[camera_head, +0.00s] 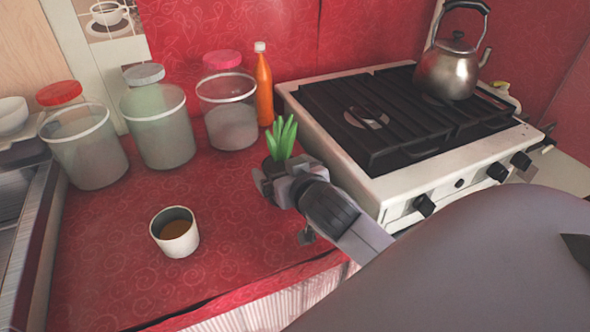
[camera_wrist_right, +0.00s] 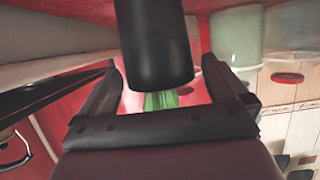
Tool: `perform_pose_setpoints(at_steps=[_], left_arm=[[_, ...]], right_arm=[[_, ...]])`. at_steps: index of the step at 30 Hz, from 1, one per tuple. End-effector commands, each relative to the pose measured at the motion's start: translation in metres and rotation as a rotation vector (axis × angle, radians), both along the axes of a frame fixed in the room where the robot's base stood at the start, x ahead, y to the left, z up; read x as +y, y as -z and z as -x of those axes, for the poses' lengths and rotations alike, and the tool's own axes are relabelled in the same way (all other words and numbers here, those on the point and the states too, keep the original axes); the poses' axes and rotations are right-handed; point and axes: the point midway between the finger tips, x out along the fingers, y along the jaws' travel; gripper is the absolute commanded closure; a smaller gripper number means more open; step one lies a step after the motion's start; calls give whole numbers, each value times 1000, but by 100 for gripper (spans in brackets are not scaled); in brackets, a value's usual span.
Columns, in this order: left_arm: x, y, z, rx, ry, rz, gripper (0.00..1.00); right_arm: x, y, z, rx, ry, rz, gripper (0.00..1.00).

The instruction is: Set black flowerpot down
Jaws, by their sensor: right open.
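The black flowerpot (camera_wrist_right: 152,45) with a green plant (camera_head: 282,138) is on the red counter beside the stove. In the head view my right gripper (camera_head: 268,178) is in front of the pot and hides most of it. In the right wrist view the dark pot is between the two spread fingers, with the green leaves (camera_wrist_right: 160,100) showing past it. The right gripper is open, and a gap shows beside the pot. The pot's base contact with the counter is hidden. My left gripper is out of view.
A white cup (camera_head: 167,246) with brown contents stands at the front left. Several lidded jars and an orange bottle (camera_head: 264,88) line the back. The stove (camera_head: 385,180) with a kettle (camera_head: 447,72) is at right. The counter between cup and gripper is clear.

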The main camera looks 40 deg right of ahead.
Motion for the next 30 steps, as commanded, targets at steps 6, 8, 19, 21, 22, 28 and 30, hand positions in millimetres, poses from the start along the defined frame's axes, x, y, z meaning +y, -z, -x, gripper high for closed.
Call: perform_pose_setpoints(at_steps=[6, 8, 19, 21, 22, 28, 30], left_arm=[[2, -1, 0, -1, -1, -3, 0], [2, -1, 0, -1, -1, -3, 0], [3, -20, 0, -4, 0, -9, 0], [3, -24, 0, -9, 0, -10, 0], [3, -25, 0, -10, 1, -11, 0], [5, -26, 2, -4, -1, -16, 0], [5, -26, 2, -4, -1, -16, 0]], right_arm=[[8, -11, 32, 2, 0, -3, 0], [11, -15, 43, 2, -1, -3, 0], [22, -38, 94, 6, 1, -2, 0], [23, -39, 99, 5, 2, -3, 0], [23, -39, 100, 5, 2, -3, 0], [25, -40, 106, 2, 0, -1, 0], [25, -40, 106, 1, 0, 0, 0]])
